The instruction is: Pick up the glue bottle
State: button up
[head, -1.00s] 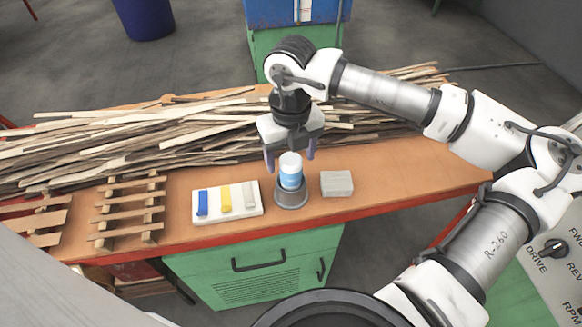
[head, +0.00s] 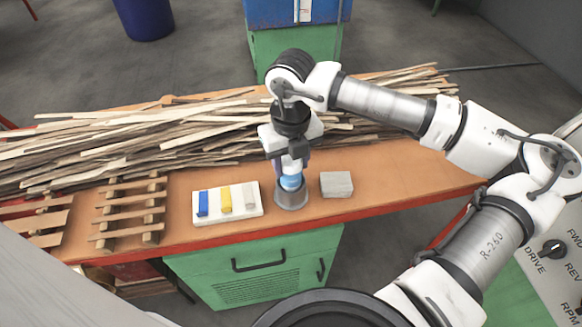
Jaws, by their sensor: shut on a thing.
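The glue bottle (head: 291,181) is a blue bottle with a white top. It stands upright in a round grey holder (head: 291,199) near the front edge of the bench. My gripper (head: 292,167) points down over the bottle and is shut on its upper part. The fingers hide much of the bottle's top. The bottle's lower part is still inside the holder.
A white tray (head: 239,216) with blue, yellow and grey pieces lies left of the holder. A grey block (head: 336,184) lies close to its right. Long wooden strips (head: 150,143) pile up behind, and slatted wooden racks (head: 128,210) stand at left. The bench's right side is clear.

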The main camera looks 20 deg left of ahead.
jog(key=shift+r, duration=0.1)
notch_tip(320, 180, up, 27)
jog(key=p, duration=0.3)
jog(key=shift+r, duration=0.2)
dwell(0.5)
